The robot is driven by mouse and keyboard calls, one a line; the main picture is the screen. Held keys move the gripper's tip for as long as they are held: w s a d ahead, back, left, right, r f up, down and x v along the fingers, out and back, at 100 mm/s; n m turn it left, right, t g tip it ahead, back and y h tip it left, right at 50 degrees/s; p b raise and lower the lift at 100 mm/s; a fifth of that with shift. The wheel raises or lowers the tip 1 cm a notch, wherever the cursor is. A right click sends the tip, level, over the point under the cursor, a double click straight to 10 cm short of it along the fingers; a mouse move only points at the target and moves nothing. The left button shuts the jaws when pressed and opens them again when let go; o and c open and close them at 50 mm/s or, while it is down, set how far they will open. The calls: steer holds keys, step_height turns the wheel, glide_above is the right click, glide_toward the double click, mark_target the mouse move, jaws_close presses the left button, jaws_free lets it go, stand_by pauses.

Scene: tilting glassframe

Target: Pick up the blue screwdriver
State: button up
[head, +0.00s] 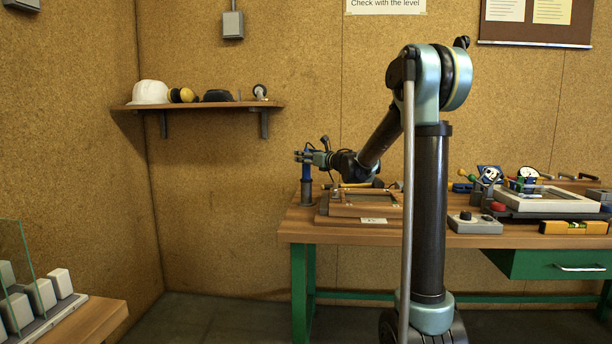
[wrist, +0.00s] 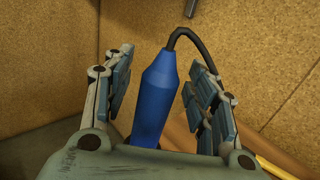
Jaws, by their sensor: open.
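A blue tapered tool (wrist: 155,95) stands between the two fingers of my gripper (wrist: 162,70) in the wrist view, with a gap on each side. A black cord bends from its top to the right, so it looks like a corded tool rather than a plain screwdriver. In the head view this blue tool (head: 307,170) stands upright in a dark round holder (head: 307,191) at the bench's left end. My gripper (head: 303,157) is open around its upper part. Small tools with blue parts (head: 462,187) lie farther right on the bench; I cannot tell whether one is a screwdriver.
A wooden frame (head: 345,209) lies on the workbench (head: 390,233) just right of the holder. A grey box with knobs (head: 474,224), a pale frame (head: 560,202) and a yellow level (head: 573,228) are farther right. A wall shelf (head: 200,105) hangs behind left.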

steer(key=shift+c, duration=0.2)
jaws_close()
step_height(320, 180, up, 10)
steer(key=shift+r, duration=0.1)
stand_by(0.5)
